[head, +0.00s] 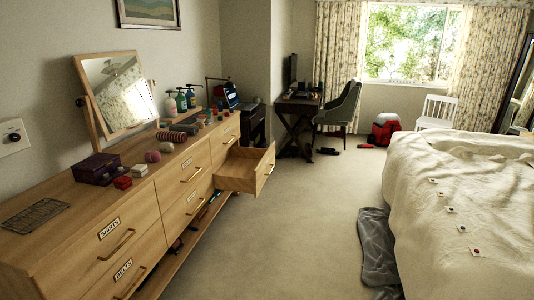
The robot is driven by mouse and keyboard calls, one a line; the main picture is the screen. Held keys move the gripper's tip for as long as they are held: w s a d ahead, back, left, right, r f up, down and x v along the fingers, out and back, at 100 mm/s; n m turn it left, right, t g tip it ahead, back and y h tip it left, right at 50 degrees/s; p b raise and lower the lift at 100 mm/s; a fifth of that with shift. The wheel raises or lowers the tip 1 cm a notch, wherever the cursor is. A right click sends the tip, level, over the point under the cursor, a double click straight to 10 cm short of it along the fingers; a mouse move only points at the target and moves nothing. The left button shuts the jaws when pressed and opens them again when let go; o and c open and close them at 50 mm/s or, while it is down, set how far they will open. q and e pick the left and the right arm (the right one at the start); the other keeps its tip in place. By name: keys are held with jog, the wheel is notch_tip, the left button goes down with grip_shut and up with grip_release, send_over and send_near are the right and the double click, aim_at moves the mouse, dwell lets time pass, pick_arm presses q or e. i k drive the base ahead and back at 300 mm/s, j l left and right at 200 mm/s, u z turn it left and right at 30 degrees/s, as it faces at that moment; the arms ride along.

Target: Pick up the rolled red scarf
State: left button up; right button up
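I cannot tell for certain which thing is the rolled red scarf. A striped, dull red roll (171,136) lies on the wooden dresser top, with a darker roll (186,129) just behind it. Far off on the carpet, a small red item (366,146) lies beside a red and grey bag or suitcase (384,129). Another small dark red item (328,151) lies on the floor near the desk. These floor items are too small to make out. Neither of my grippers shows in the head view.
The long dresser (100,225) runs along the left, and its open drawer (247,169) juts into the room. The bed (455,200) fills the right, with grey cloth (377,245) on the floor beside it. Open carpet (300,215) lies between. A chair (340,108) stands at the desk.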

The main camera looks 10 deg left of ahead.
aim_at(162, 136)
jog(key=i, duration=1.9)
jog(key=i+u, duration=0.15)
jog(key=i, duration=0.3)
jog(key=i+l+u, duration=0.15)
jog(key=i, duration=0.25)
jog(key=i+l+u, duration=0.15)
jog(key=i, duration=0.25)
jog(key=i+l+u, duration=0.15)
jog(key=i, duration=0.3)
